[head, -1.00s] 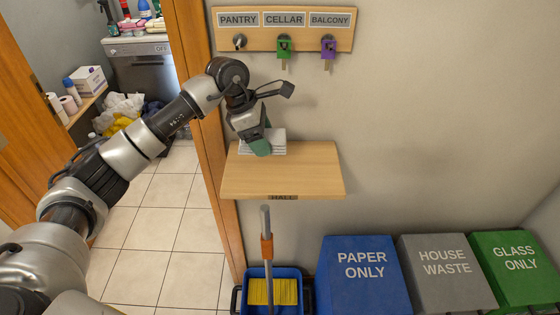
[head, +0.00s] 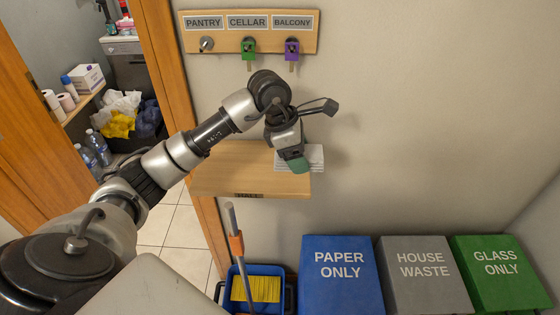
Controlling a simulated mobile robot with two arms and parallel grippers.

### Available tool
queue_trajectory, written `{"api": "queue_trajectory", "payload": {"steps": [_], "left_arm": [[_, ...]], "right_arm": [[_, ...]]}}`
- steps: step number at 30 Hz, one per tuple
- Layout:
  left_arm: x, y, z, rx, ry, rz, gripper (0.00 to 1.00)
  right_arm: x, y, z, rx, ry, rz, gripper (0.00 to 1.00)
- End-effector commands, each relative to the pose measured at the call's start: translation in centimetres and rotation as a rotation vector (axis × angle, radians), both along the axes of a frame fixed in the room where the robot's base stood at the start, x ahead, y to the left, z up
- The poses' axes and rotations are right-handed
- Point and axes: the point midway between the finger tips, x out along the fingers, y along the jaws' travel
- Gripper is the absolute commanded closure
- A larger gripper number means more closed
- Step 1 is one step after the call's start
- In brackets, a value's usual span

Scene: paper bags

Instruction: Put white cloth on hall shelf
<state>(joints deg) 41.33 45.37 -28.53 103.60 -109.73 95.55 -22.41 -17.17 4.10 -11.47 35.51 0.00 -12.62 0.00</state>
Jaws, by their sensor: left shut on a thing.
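The white cloth (head: 314,160) is a folded, layered stack in the head view, at the right end of the wooden hall shelf (head: 235,178). It reaches past the shelf's right edge in the picture. I cannot tell whether it touches the board or hangs just above it. My left gripper (head: 296,165), with green fingertips, points down and is shut on the cloth. The left arm crosses in front of the shelf's back left. My right gripper is not in view.
A key board (head: 250,42) hangs on the wall above. Below the shelf are a blue mop bucket (head: 277,271) and a leaning mop handle. Blue, grey and green bins (head: 340,290) stand at right. A doorway is at left. The shelf's front left is bare.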

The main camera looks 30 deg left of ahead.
Motion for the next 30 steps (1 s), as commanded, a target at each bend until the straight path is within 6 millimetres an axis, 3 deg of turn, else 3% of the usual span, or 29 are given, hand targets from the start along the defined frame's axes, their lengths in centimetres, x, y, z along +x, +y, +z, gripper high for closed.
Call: {"api": "queue_trajectory", "payload": {"steps": [3, 9, 14, 22, 30], "left_arm": [[0.3, 2.6, -1.3, -0.001, 0.005, 0.004, 0.5], [0.7, 5.1, -3.0, -0.001, 0.002, -0.001, 0.5], [0.8, 5.5, -3.8, -0.002, 0.001, -0.002, 0.5], [0.8, 5.4, -7.2, -0.003, 0.001, -0.002, 0.5], [0.8, 5.4, -7.5, 0.0, -0.002, -0.003, 0.5]], "right_arm": [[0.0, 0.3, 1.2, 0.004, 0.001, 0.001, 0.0], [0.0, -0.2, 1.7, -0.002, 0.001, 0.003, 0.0], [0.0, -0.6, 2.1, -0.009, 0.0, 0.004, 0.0], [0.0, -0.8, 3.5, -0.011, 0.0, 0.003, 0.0], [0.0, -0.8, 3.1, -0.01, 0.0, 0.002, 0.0]]}}
